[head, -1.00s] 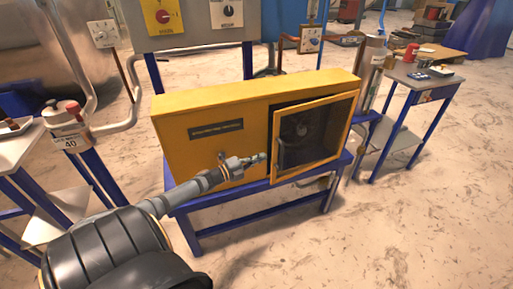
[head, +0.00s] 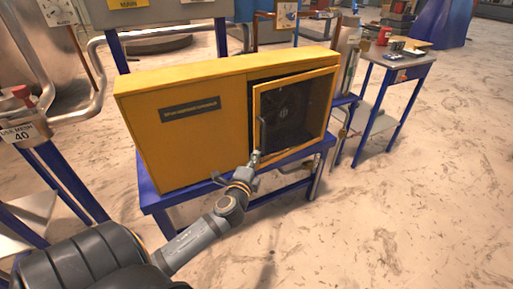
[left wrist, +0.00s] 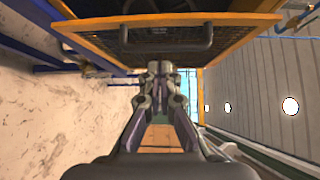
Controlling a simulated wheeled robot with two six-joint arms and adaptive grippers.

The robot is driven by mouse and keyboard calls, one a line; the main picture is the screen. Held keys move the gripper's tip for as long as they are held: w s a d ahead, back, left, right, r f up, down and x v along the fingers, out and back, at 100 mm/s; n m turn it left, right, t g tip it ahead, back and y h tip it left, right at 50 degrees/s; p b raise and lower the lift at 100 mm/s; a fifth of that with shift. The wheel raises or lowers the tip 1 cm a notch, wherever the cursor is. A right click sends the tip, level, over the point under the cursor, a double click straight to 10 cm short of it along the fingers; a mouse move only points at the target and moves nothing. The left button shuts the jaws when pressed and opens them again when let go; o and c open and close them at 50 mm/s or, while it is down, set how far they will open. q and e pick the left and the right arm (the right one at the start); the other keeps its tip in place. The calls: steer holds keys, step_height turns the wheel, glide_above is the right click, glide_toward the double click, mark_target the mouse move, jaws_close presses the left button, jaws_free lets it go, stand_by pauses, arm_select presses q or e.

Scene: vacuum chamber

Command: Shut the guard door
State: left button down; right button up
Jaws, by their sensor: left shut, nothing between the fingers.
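The guard door (head: 300,118) is a yellow frame around a dark see-through panel on the front of the yellow cabinet (head: 190,140). It stands ajar, its left edge out from the opening, with a dark gap along the top. A dark bar handle (head: 262,132) is near its left edge; the handle also shows across the top of the left wrist view (left wrist: 165,40). My left gripper (head: 254,157) is shut and empty close to the door's lower left corner, below the handle. I cannot tell whether it touches the door. My right gripper is not in view.
The cabinet sits on a blue-framed stand (head: 160,200). A blue-legged side table (head: 405,62) with small items stands at the right. The floor at front right is clear.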

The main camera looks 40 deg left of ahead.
mark_target(260, 130)
arm_select(q)
steer(key=shift+n+y, duration=0.6)
steer(key=shift+y, duration=0.2)
steer(key=x, duration=0.3)
steer(key=r+x, duration=0.1)
steer(key=x, duration=0.2)
steer(key=a+x, duration=0.1)
steer(key=x, duration=0.2)
steer(key=shift+r, duration=0.2)
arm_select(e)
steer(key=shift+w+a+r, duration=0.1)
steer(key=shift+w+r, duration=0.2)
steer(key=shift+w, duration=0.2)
